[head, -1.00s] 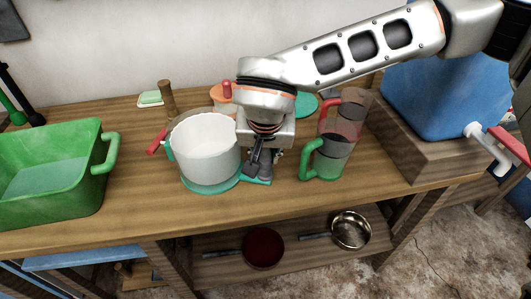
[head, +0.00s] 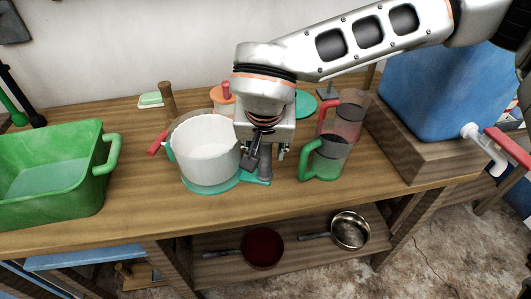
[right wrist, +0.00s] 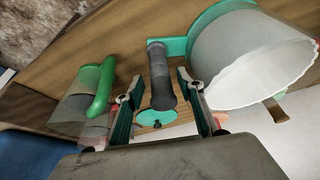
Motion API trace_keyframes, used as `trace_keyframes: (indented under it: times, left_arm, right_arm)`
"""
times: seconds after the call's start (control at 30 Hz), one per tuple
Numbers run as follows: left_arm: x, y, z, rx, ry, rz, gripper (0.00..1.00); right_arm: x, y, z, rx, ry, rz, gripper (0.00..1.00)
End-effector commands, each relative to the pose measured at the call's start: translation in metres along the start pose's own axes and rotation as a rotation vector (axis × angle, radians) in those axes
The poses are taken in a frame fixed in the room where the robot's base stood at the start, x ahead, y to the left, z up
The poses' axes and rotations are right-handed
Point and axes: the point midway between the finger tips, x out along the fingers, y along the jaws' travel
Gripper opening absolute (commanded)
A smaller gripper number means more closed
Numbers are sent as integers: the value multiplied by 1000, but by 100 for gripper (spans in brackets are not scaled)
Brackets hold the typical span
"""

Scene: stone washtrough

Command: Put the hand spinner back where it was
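What looks like the hand spinner stands upright on the wooden table: a white ribbed basket (head: 207,150) in a clear tub on a teal base (head: 210,185). A grey upright handle (right wrist: 160,82) stands on a teal arm at its right side. My right gripper (head: 262,162) is low beside the tub, at this handle. In the right wrist view, its two fingers (right wrist: 160,100) stand apart on either side of the grey handle, with gaps visible. The head view partly hides the handle behind the fingers. My left gripper is not in view.
A clear jug with a green handle (head: 310,160) stands close right of my gripper, a red-handled one (head: 349,104) behind it. A green basin (head: 52,165) is at left, a blue container (head: 425,95) at right. The table front between basin and spinner is clear.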

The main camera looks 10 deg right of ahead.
Motion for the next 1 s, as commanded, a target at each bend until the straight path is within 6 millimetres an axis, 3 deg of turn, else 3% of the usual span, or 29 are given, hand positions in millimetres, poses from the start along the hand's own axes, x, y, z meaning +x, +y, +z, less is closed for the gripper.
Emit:
trace_keyframes:
  times: [0.1, 0.4, 0.6, 1.0]
  left_arm:
    - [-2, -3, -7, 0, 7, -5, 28]
    - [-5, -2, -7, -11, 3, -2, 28]
    - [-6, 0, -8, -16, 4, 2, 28]
    - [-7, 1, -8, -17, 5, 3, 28]
  right_arm:
    - [-32, -1, -3, -1, 9, -4, 38]
    - [-82, 0, -1, -2, 5, -2, 38]
    - [-93, 0, 0, -2, 1, 0, 38]
    - [-93, 0, 0, -2, 0, 0, 38]
